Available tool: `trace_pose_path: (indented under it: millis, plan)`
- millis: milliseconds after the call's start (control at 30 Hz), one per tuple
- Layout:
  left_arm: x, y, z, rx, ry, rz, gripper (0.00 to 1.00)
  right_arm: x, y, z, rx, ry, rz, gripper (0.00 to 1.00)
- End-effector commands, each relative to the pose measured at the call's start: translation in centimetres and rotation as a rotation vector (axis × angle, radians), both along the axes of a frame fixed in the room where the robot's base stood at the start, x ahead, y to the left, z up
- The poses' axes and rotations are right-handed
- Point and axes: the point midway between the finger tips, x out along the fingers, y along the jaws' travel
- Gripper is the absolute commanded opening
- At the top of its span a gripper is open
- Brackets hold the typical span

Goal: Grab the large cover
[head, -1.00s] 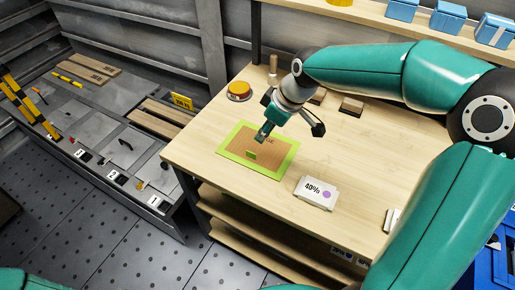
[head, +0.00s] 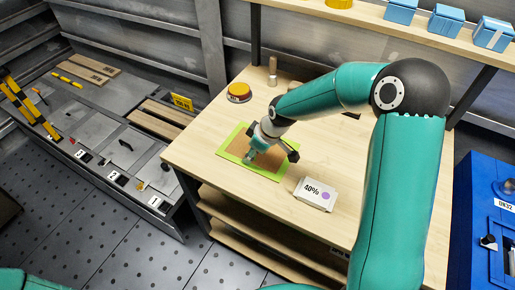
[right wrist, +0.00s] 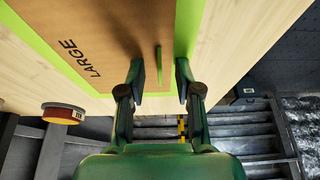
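The large cover (head: 270,162) is a flat brown panel on the workbench, inside a bright green border. In the right wrist view the cover (right wrist: 110,40) reads "LARGE" and has a thin green upright handle (right wrist: 159,65). My right gripper (head: 249,158) is low over the cover. In the right wrist view the right gripper (right wrist: 161,80) is open, its two fingers either side of the handle with a gap on each side. In the head view the arm hides part of the cover and the handle. My left gripper is out of view.
A white box marked 40% (head: 316,194) lies right of the cover. An orange-red button (head: 239,91) and a wooden peg (head: 272,72) stand behind it. Blue boxes (head: 446,22) sit on the back shelf. The bench's front left is clear.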

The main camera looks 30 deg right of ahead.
Motion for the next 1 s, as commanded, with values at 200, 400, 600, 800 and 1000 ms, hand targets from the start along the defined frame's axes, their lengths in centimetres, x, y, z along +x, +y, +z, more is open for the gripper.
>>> trace_pose_path:
  millis: [200, 400, 600, 800, 1000]
  plan:
    - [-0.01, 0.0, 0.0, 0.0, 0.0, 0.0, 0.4, 0.07, 0.0, -0.09, 0.0, -0.001, 0.0, 0.34]
    - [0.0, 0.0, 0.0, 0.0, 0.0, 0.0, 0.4, 0.07, 0.01, -0.08, 0.0, -0.001, 0.0, 0.02]
    - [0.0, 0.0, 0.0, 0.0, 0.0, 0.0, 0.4, 0.07, 0.02, -0.07, 0.0, -0.001, 0.0, 0.0]
    - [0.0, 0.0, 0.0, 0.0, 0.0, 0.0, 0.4, 0.09, 0.03, -0.05, -0.001, -0.002, 0.001, 0.0]
    - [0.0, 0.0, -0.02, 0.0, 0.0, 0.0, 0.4, 0.14, 0.04, 0.52, 0.0, -0.002, 0.001, 0.0]
